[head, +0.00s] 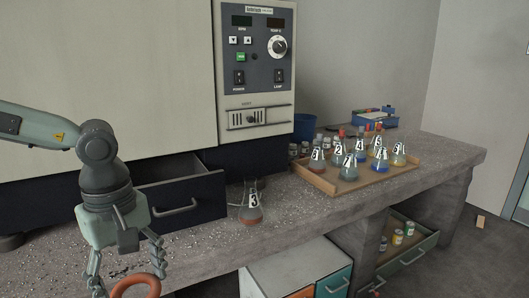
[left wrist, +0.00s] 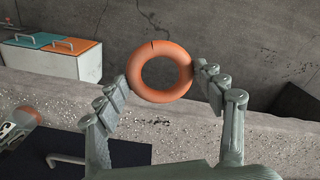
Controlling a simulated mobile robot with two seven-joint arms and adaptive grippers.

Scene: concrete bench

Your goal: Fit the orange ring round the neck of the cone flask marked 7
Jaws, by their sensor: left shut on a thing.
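The orange ring (head: 134,279) is held between the two fingers of my left gripper (head: 127,276), low at the front left in the head view. It also shows whole in the left wrist view (left wrist: 160,97), with a fingertip on each side and its hole empty. Several cone flasks with number labels stand in a tray. The front one (head: 348,172) seems marked 7, but the left one (head: 317,163) has a similar label, so I cannot be sure. A flask marked 3 (head: 252,212) stands alone near the bench edge, apart from the ring. My right gripper is not in view.
The brown tray (head: 329,186) stands on the concrete bench (head: 300,222) at the right. A large cabinet with a control panel (head: 257,55) rises behind. An open dark drawer (head: 180,200) juts out at left. Blue containers (head: 305,126) stand behind the tray.

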